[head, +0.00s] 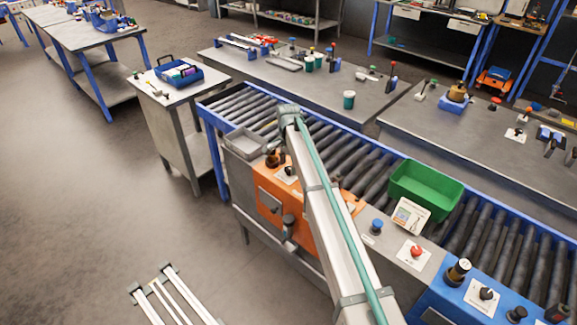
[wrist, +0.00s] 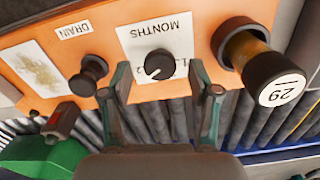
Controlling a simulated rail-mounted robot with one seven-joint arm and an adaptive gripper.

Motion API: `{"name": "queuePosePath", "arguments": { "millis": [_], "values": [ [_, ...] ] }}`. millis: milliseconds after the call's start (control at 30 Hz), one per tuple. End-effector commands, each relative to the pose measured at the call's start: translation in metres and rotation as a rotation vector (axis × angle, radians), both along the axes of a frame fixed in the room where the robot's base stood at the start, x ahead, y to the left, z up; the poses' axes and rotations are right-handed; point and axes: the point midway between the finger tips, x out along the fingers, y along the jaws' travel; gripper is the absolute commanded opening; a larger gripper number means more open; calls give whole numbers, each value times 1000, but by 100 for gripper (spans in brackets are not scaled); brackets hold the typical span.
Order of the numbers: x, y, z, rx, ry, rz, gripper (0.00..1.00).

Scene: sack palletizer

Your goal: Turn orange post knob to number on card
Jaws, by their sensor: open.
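The orange post (wrist: 285,10) fills the top of the wrist view. A round black knob (wrist: 158,64) with a pale pointer line sits on a white plate marked MONTHS (wrist: 155,35). Digits on that plate are partly covered by the knob and a finger. My gripper (wrist: 165,92) is open, its two fingers on either side below the knob, with no clear contact.
The roller conveyor (head: 365,165) runs behind, carrying a green bin (head: 424,188). A blue post (head: 455,290) with other controls stands at right.

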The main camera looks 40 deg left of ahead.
Motion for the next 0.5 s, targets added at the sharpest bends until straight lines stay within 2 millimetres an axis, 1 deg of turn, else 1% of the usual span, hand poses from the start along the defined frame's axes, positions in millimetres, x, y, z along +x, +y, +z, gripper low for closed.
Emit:
{"name": "queuePosePath", "arguments": {
  "millis": [167, 300, 500],
  "values": [
    [1, 1, 27, 3, -2, 0, 61],
    [1, 1, 55, 3, -2, 0, 61],
    [0, 1, 90, 2, -1, 0, 61]
  ]
}}
